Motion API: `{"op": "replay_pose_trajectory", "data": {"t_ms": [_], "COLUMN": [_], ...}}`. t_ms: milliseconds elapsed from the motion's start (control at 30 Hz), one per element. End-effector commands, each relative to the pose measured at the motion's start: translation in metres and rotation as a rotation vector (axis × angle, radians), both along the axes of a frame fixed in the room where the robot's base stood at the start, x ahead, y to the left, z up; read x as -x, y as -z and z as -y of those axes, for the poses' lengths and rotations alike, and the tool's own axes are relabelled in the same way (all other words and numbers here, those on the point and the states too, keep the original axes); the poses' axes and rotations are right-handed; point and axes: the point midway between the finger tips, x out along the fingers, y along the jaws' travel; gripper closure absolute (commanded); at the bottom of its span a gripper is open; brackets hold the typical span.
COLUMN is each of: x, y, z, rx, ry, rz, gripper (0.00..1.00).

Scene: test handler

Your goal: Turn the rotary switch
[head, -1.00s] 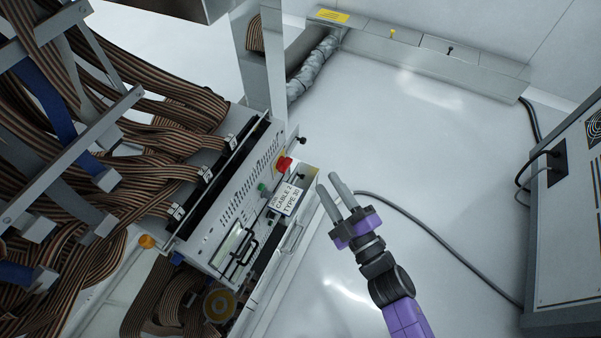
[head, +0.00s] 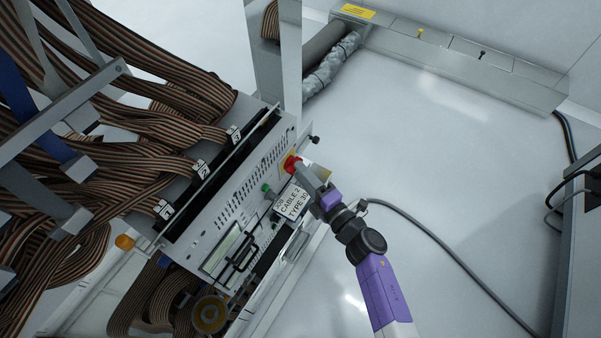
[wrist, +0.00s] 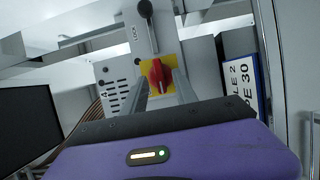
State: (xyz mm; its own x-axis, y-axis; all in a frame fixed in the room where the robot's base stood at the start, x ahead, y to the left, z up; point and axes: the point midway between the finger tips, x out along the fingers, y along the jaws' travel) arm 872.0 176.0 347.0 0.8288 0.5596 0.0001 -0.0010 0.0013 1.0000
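The rotary switch (wrist: 157,76) is a red knob on a yellow square plate, in the middle of the wrist view. In the head view the switch (head: 291,162) sits on the upper right of the grey panel. My gripper (wrist: 163,92) points at the switch, with one finger to the left of the knob and one to the right below it. The fingers look apart, with a gap in front of the knob. I cannot tell whether the fingers touch the knob.
A label plate (head: 292,201) reading "CABLE 2 TYPE 30" is beside the switch. A green button (head: 266,188) and a black handle (head: 243,254) are lower on the panel. Brown ribbon cables (head: 150,130) crowd the left. A grey cable (head: 430,232) lies across open floor at right.

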Motion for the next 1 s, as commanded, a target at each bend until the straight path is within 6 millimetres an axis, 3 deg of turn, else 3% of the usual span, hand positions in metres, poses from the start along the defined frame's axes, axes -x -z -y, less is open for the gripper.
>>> {"op": "replay_pose_trajectory", "data": {"t_ms": [167,433,633,1000], "x": [-0.0106,-0.0115,-0.0114,-0.0113], "y": [0.0003,-0.0003,-0.0003,-0.0026], "z": [-0.0068,-0.0076,-0.0074,-0.0073], "rx": [-0.001,-0.001,-0.001,-0.014], "ry": [0.001,0.001,0.001,0.002], "rz": [-0.001,-0.001,-0.001,-0.02], "gripper": [0.65,0.65,1.0,1.0]}}
